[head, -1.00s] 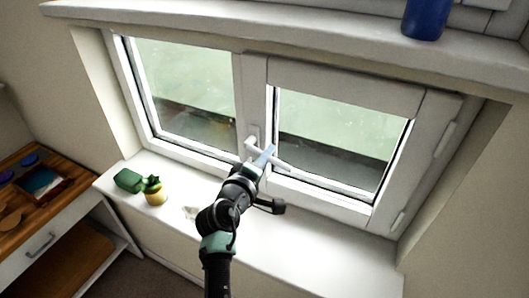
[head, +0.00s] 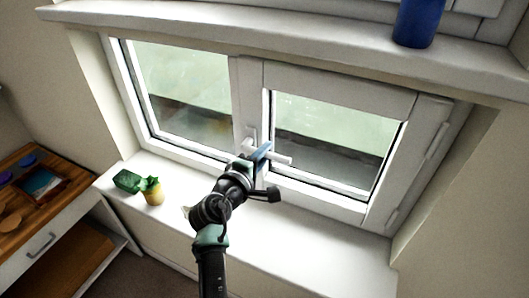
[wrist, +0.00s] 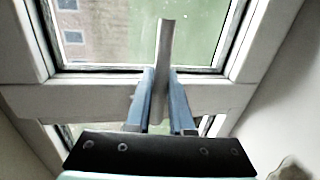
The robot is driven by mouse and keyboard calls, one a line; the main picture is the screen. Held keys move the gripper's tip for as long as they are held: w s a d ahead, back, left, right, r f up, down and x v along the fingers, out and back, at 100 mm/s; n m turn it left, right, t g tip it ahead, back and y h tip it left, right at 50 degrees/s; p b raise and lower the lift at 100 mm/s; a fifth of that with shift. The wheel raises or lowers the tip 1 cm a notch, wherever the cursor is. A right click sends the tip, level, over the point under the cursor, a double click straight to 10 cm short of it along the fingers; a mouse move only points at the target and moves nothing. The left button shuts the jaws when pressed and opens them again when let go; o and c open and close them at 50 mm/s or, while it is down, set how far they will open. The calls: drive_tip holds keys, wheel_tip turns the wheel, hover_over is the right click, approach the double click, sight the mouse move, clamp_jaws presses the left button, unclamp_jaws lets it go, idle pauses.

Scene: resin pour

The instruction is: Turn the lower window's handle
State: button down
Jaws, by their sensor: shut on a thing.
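The white lower window (head: 338,88) fills the middle of the head view, with two panes. Its white handle (head: 282,159) sits at the middle post and points right, nearly level. My gripper (head: 262,151) has its blue fingers shut on the handle partway along, and the handle's free end sticks out to the right. In the wrist view the handle (wrist: 166,38) runs up between the two fingertips (wrist: 160,74) and past them. The handle's pivot is partly hidden by my gripper in the head view.
Below is a white sill (head: 310,237), mostly clear. A pineapple-shaped item (head: 153,193) and a green box (head: 127,181) stand on its left. A blue container (head: 416,24) stands on the upper ledge. A wooden-topped cabinet (head: 50,178) is at the left.

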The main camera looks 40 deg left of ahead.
drive_tip(key=c, duration=0.8)
unclamp_jaws()
drive_tip(key=shift+s, duration=0.1)
drive_tip(key=b+v, duration=0.3)
drive_tip(key=v, duration=0.9)
drive_tip(key=shift+s+d+r, duration=0.1)
drive_tip(key=shift+s+r, duration=0.1)
drive_tip(key=shift+s, duration=0.15)
